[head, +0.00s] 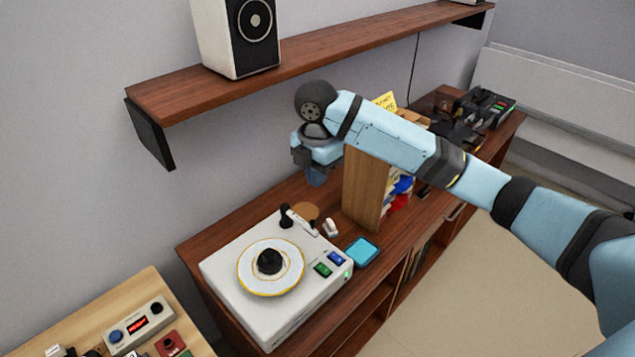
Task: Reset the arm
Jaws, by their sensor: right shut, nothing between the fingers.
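A white turntable (222,275) sits on the brown wooden cabinet. Its round platter (258,288) carries a light disc with a yellowish edge and a dark knob-like piece in the middle. The tonearm (301,222) is at the turntable's back corner, with a dark base and a light arm pointing right. It appears to lie outside the platter. My right gripper (316,178) hangs behind and above the turntable, apart from the tonearm, shut and empty. Its fingertips are small and partly blurred against the cabinet. My left gripper is out of view.
A wooden box (364,188) with colourful items stands right of my right gripper. A shelf (330,41) with a speaker (236,35) runs above. A blue square (361,252) lies beside the turntable. A lighter table (85,325) with a control box (141,325) is at lower left.

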